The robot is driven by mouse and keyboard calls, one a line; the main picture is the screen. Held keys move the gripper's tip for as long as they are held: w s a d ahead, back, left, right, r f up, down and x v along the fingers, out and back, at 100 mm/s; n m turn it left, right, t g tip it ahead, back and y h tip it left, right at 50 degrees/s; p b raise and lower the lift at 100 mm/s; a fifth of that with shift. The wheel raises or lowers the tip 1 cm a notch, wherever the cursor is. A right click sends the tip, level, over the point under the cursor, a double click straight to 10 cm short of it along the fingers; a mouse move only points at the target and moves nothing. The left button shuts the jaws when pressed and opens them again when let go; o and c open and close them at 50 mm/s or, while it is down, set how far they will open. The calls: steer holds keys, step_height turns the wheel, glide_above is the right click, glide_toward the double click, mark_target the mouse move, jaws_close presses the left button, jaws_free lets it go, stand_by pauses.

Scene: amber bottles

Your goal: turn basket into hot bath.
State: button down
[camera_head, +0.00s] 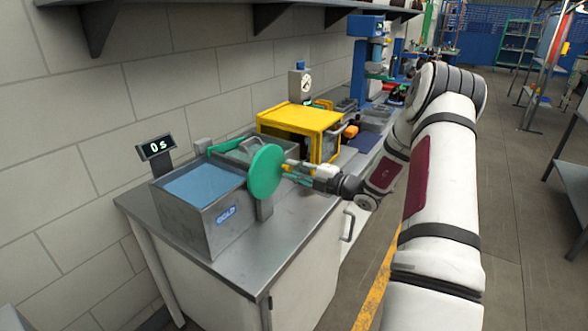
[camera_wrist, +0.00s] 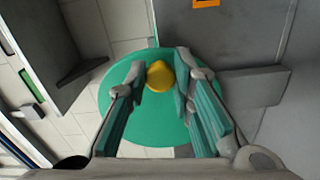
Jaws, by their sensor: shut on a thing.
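A green disc (camera_head: 266,171) stands at the front of two grey metal baths; it also shows in the wrist view (camera_wrist: 146,130), with a yellow knob (camera_wrist: 160,77) at its middle. My gripper (camera_head: 290,170) is at the disc's face. In the wrist view its fingers (camera_wrist: 160,82) are shut on the yellow knob. The near bath (camera_head: 225,226) holds blue water and reads COLD. A second bath (camera_head: 240,148) lies behind it, partly hidden by the disc. A green bar (camera_head: 226,144) runs over the baths' rear side. I cannot make out the basket clearly.
A display (camera_head: 157,147) reading 0 s stands behind the cold bath. A yellow box-shaped machine (camera_head: 298,118) stands just beyond the baths. The bench front (camera_head: 247,262) is bare. A cabinet handle (camera_head: 348,225) sticks out below. An orange label (camera_wrist: 206,2) shows on grey metal.

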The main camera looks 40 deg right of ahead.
steer(key=shift+d+f, duration=0.1)
stand_by(0.4)
steer(key=c, duration=1.4)
jaws_free()
steer(key=v, duration=1.2)
